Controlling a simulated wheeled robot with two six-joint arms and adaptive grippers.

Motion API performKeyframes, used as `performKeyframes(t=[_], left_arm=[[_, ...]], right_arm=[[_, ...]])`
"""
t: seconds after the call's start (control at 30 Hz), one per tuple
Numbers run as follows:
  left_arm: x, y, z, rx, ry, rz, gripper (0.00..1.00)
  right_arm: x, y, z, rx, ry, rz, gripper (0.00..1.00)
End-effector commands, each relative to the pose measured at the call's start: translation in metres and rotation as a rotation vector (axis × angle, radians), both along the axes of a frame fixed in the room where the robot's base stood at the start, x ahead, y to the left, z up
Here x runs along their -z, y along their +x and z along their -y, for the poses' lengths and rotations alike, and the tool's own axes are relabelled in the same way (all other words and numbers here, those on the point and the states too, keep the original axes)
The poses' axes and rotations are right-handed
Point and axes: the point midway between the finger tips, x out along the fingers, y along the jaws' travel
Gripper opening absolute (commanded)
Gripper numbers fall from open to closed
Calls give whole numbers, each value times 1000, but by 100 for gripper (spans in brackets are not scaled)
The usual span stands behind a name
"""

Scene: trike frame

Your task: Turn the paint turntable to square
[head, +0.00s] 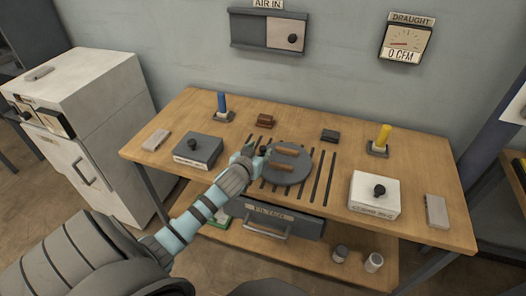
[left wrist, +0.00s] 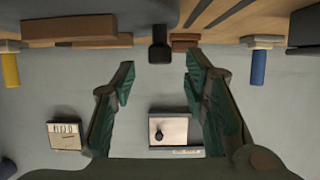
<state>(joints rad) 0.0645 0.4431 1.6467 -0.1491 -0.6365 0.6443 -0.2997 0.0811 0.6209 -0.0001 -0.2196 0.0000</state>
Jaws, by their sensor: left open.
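The paint turntable (head: 287,178) is a dark grey round plate on the wooden bench, over a slotted area. Two brown blocks lie on it, a rear one (head: 286,148) and a front one (head: 284,167). A black knob (head: 263,151) stands at its left edge; a black post, apparently this knob, shows in the left wrist view (left wrist: 160,52). My left gripper (head: 252,152) is at the turntable's left edge, by the knob. In the left wrist view my fingers (left wrist: 160,68) are spread apart, with the post between their tips' directions. Contact cannot be told. My right gripper is not seen.
A grey box with a knob (head: 199,147) stands left, a white box with a knob (head: 373,193) right. A blue post (head: 222,103) and yellow post (head: 382,137) stand on bases behind. A filter drawer (head: 268,219) is under the bench front; a white cabinet (head: 85,95) stands left.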

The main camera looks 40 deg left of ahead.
Motion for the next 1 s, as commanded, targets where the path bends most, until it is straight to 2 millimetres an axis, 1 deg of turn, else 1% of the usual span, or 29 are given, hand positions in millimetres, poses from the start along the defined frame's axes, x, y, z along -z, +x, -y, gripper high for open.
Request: performKeyframes(t=[0.03,0.1,0.2,0.3,0.53,0.57,0.6,0.8,1.0], left_arm=[[8,10,-3,-2,-3,0,41],[12,21,-7,-2,-3,0,41],[16,31,-11,-1,-2,-1,41],[17,36,-12,1,-2,-1,41],[17,37,-12,1,-1,-2,41],[17,37,-12,1,-1,-2,37],[17,37,-12,1,-1,-2,31],[17,37,-12,1,-1,-2,0],[17,36,-12,1,-2,-1,0]], right_arm=[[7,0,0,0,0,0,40],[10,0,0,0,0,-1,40],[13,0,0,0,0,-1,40],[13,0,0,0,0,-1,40],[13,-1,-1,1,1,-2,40],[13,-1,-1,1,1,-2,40],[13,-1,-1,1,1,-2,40],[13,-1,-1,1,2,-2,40],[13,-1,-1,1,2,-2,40]])
